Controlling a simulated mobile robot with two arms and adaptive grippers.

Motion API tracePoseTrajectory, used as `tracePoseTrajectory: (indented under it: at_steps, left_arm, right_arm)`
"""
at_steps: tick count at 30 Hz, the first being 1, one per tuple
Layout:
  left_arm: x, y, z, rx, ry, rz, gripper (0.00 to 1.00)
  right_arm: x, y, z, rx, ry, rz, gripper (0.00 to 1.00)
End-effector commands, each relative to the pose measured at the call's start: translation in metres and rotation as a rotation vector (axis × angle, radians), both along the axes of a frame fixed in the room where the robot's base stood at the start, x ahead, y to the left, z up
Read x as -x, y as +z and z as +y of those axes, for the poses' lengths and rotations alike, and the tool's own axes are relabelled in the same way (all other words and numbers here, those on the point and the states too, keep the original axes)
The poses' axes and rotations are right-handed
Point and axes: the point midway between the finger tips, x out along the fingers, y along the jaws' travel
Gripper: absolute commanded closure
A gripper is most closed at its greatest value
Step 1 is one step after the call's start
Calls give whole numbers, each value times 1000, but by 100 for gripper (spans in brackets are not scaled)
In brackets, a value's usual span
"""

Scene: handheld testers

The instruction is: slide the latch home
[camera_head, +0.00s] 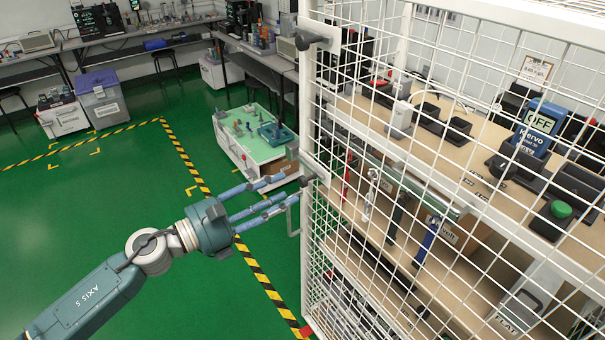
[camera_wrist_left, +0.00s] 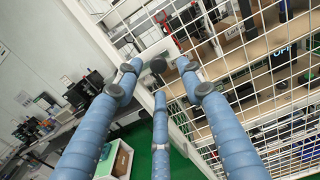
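A white mesh cage (camera_head: 455,110) stands on the right. On its near corner post is a pale latch plate with a dark round knob (camera_head: 306,180). A second dark knob (camera_head: 311,40) with a similar plate sits higher on the same post. My left gripper (camera_head: 285,188) has three blue fingers, spread apart and pointing at the lower plate. In the left wrist view, a dark knob (camera_wrist_left: 158,65) appears between the open fingertips; I cannot tell whether they touch it. Whether the latch is engaged is not clear. My right gripper is not in view.
Inside the cage, shelves hold handheld testers, including a blue one reading OFF (camera_head: 541,122). A white bent handle (camera_head: 293,216) is beside the post, just below the fingers. A green-topped cart (camera_head: 265,152) stands behind. Open green floor (camera_head: 90,215) lies to the left.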

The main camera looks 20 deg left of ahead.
Motion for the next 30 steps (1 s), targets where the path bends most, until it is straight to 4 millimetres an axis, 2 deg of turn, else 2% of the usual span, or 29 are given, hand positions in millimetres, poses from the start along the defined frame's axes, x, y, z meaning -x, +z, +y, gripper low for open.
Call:
tracePoseTrajectory:
  at_steps: [1,3,9,15,23,28,29,30]
  left_arm:
    - [-9,7,-6,1,-1,-3,61]
    - [-20,8,-14,3,1,-3,61]
    - [-44,5,-33,3,2,0,61]
    - [-53,1,-41,1,1,2,61]
    - [-53,0,-41,1,1,2,61]
    - [-53,0,-41,1,1,2,95]
    - [-53,0,-41,1,1,2,100]
    - [-53,0,-41,1,1,2,100]
  right_arm:
    - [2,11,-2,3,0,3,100]
    - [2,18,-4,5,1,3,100]
    - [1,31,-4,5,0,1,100]
    - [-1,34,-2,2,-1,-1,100]
    - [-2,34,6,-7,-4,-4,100]
    - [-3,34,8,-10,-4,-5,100]
    - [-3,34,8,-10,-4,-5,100]
    - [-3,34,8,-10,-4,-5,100]
